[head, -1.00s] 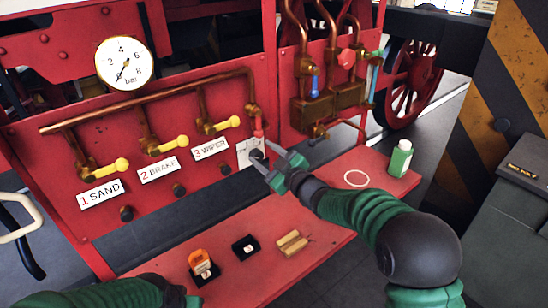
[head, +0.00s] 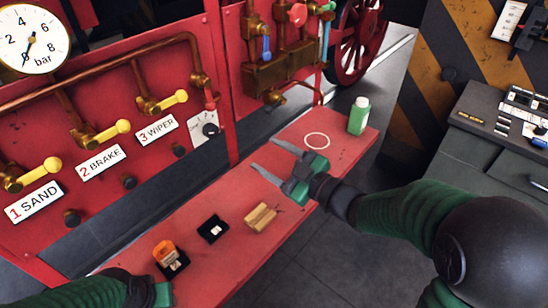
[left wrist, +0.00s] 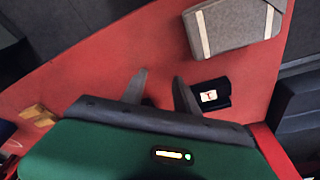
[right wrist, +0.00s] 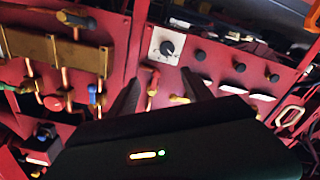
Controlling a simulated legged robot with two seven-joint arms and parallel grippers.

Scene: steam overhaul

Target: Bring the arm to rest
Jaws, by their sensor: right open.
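My right gripper (head: 264,154) is open and empty, held above the red shelf (head: 225,265) and apart from the panel. Its two spread fingers also show in the right wrist view (right wrist: 160,88), with nothing between them. The black rotary knob (head: 210,129) on its white plate stands left of the right gripper on the red panel; the right wrist view shows it too (right wrist: 167,47). My left arm enters at the bottom left of the head view, its fingers not clearly visible there. In the left wrist view the left gripper's fingers (left wrist: 160,82) are spread and empty over the red surface.
Yellow-handled levers (head: 108,133) stick out of the panel below a pressure gauge (head: 33,40). On the shelf are an orange item (head: 165,252), a black holder (head: 212,229), a wooden block (head: 261,217), a ring (head: 317,141) and a green bottle (head: 358,116). A grey case (left wrist: 233,24) shows in the left wrist view.

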